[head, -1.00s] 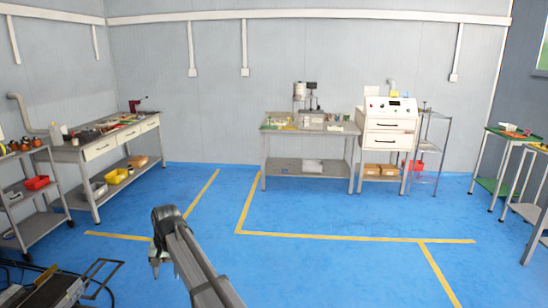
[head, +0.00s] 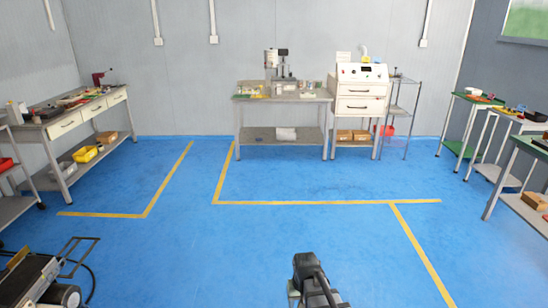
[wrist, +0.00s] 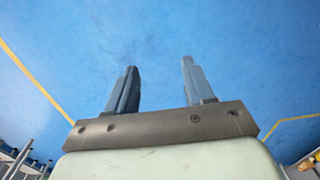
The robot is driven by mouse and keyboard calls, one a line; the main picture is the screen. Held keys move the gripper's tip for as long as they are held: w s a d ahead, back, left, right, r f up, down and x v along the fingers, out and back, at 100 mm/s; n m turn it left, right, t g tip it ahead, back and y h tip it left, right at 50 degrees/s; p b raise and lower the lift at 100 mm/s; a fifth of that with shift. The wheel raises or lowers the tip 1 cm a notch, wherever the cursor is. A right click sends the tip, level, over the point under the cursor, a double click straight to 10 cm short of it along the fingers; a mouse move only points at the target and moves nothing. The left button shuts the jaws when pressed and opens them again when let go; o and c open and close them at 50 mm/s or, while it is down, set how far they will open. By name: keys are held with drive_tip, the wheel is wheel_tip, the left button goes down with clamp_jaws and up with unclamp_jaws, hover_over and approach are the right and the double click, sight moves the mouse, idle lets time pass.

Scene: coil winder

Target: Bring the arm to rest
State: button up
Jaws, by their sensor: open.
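My gripper (wrist: 158,88) shows in the wrist view with its two fingers apart and nothing between them. Blue floor (wrist: 225,35) fills the view beyond the fingertips. In the head view my arm (head: 312,280) rises from the bottom edge, right of centre, over the open floor. The fingers cannot be made out there. The arm touches nothing that I can see.
A workbench (head: 283,98) and a white cabinet (head: 360,105) stand at the back wall. Another bench (head: 67,122) is at the left, and side tables (head: 495,118) are at the right. A black machine (head: 30,280) is at lower left. The yellow-lined floor (head: 270,240) between is clear.

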drive_tip(key=s+d+f, duration=0.4)
drive_tip(key=s+d, duration=0.3)
drive_tip(key=d, duration=0.1)
drive_tip(key=s+f+g, duration=0.3)
drive_tip(key=s+f, duration=0.6)
drive_tip(key=s, duration=0.5)
drive_tip(key=s+f+g, duration=0.4)
drive_tip(key=s+f, duration=0.6)
drive_tip(key=s, duration=0.5)
drive_tip(key=shift+d+f+m, duration=0.15)
drive_tip(key=shift+f+m, duration=0.1)
drive_tip(key=shift+m, duration=0.05)
idle(0.3)
